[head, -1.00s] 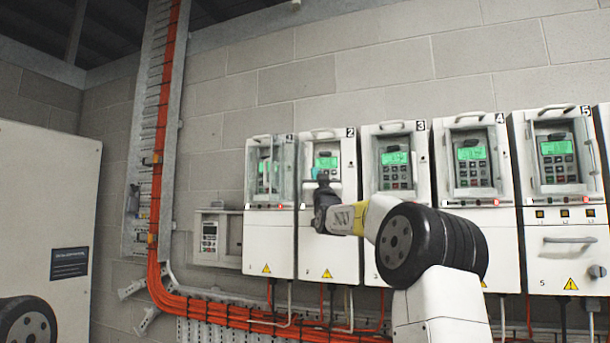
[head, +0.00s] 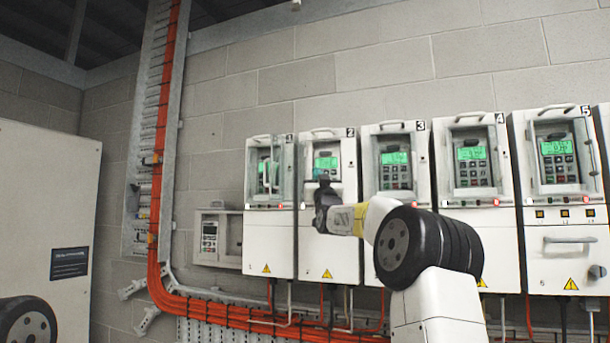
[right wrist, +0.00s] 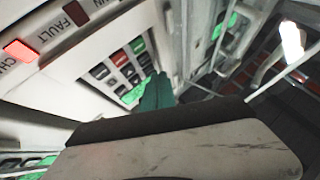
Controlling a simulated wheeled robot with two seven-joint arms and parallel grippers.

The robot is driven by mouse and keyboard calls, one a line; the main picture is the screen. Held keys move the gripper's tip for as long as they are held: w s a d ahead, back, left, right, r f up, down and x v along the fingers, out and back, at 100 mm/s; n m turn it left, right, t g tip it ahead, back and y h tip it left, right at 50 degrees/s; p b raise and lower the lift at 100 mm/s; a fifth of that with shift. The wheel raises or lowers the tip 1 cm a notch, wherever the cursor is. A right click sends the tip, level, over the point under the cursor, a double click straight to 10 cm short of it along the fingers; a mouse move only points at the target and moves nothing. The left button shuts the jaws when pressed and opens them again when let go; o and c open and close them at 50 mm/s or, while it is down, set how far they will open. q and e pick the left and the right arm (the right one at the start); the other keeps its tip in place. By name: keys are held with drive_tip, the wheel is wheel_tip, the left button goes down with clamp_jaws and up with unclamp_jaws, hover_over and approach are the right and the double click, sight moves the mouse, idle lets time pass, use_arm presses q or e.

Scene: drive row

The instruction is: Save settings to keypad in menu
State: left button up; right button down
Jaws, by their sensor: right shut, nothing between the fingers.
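The number 2 drive (head: 328,255) is a white wall cabinet with a small keypad (head: 326,163) and a lit green screen in its upper recess. My right gripper (head: 323,184) is in front of the lower part of that keypad and hides most of its keys. In the right wrist view the shut teal fingertips (right wrist: 158,92) reach up to a keypad (right wrist: 120,68) with dark, red and green keys. The fingertips overlap its lower edge and part of the green screen (right wrist: 133,93); I cannot tell whether they touch a key. My left gripper is out of view.
Similar drives stand in a row, with number 1 (head: 268,240) at left and number 3 (head: 396,150) at right. A red light (right wrist: 20,50) glows beside a FAULT label. Orange cables (head: 165,130) run down at left. A white cabinet (head: 40,200) stands far left.

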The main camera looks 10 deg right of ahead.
drive_tip(key=shift+w+d, duration=0.15)
drive_tip(key=shift+w, duration=0.15)
idle(0.6)
idle(0.4)
drive_tip(key=shift+s+a, duration=0.4)
drive_tip(key=shift+s, duration=0.25)
drive_tip(key=shift+a, duration=0.1)
drive_tip(key=shift+s+a, duration=0.7)
drive_tip(key=shift+s, duration=0.35)
drive_tip(key=shift+s+a, duration=0.65)
drive_tip(key=shift+s, duration=0.35)
